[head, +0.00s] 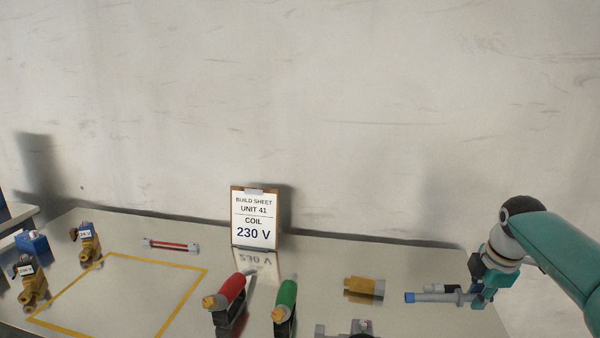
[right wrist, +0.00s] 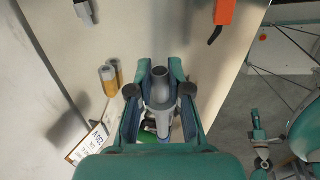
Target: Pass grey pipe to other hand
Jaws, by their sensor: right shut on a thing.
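The grey pipe (head: 437,297) with a blue end is in my right gripper (head: 476,285) at the right of the head view. It lies about level, its blue end pointing left, above the right part of the table. In the right wrist view the pipe (right wrist: 160,88) sits between the two fingers, its open grey end facing upward in the picture. My left gripper is outside the head view. In the right wrist view what looks like my left gripper (right wrist: 258,124) is at the lower right, beyond the table edge and apart from the pipe; its fingers are too small to read.
A brass cylinder (head: 358,288) lies left of the pipe. Red (head: 231,290) and green (head: 286,294) handled tools stand in black holders. A build sheet (head: 254,216) reads 230 V. Brass valves (head: 88,247) and a yellow outline (head: 187,300) are at left. An orange-handled object (right wrist: 226,12) lies near the edge.

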